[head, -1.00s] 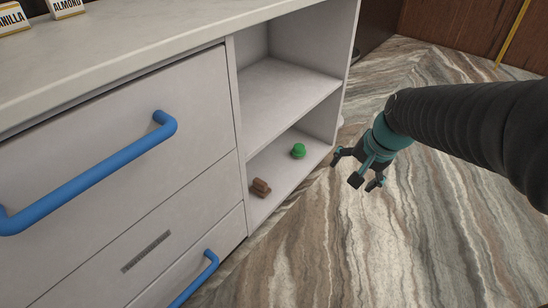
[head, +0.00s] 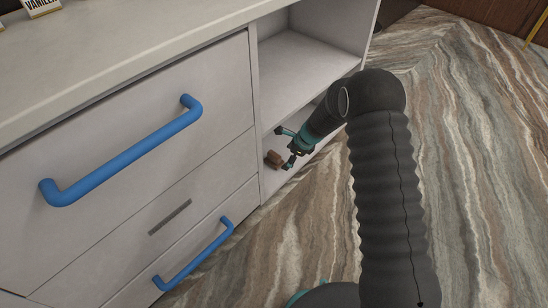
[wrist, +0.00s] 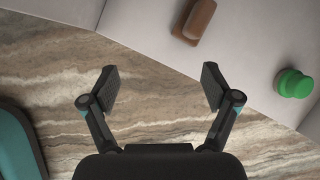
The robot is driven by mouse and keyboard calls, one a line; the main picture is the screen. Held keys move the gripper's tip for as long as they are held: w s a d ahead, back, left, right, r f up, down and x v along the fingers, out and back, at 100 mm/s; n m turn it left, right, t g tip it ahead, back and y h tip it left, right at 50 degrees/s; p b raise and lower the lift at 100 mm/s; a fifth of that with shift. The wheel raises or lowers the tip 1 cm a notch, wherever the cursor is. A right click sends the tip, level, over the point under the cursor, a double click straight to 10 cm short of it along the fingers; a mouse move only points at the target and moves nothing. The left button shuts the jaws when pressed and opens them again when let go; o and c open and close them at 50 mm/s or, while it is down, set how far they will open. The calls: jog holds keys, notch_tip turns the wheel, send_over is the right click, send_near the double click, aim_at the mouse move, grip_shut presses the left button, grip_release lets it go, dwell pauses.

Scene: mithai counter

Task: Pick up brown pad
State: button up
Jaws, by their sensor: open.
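The brown pad (head: 274,158) lies on the bottom shelf of the open cubby, near its left wall. It also shows at the top of the wrist view (wrist: 196,20), a brown block with a raised strip on it. My gripper (head: 283,148) is at the cubby opening, close to the pad in the head view. In the wrist view my gripper (wrist: 160,86) has its two fingers spread with nothing between them; the pad lies ahead of and slightly right of them, apart from both.
A green round item (wrist: 294,83) sits on the shelf at the right of the wrist view. The cubby's upper shelf (head: 290,85) is above my gripper. Blue drawer handles (head: 125,155) stick out at the left. The marble floor (head: 480,180) is clear.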

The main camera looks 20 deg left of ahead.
aim_at(277, 155)
jog(key=w+a+f+m, duration=0.2)
jog(key=w+a+f+m+t, duration=0.1)
jog(key=w+a+f+m, duration=0.1)
jog(key=f, duration=0.1)
jog(key=w+a+f+m, duration=0.2)
jog(key=shift+w+f+t+y, duration=0.25)
jog(key=shift+f+t+y, duration=0.05)
jog(key=shift+f+t, duration=0.1)
jog(key=shift+a+x, duration=0.15)
jog(key=shift+x, duration=1.3)
jog(key=shift+a+x, duration=0.15)
jog(key=shift+x, duration=1.35)
jog(key=shift+s+r, duration=0.1)
jog(key=shift+r, duration=0.05)
jog(key=c, duration=1.2)
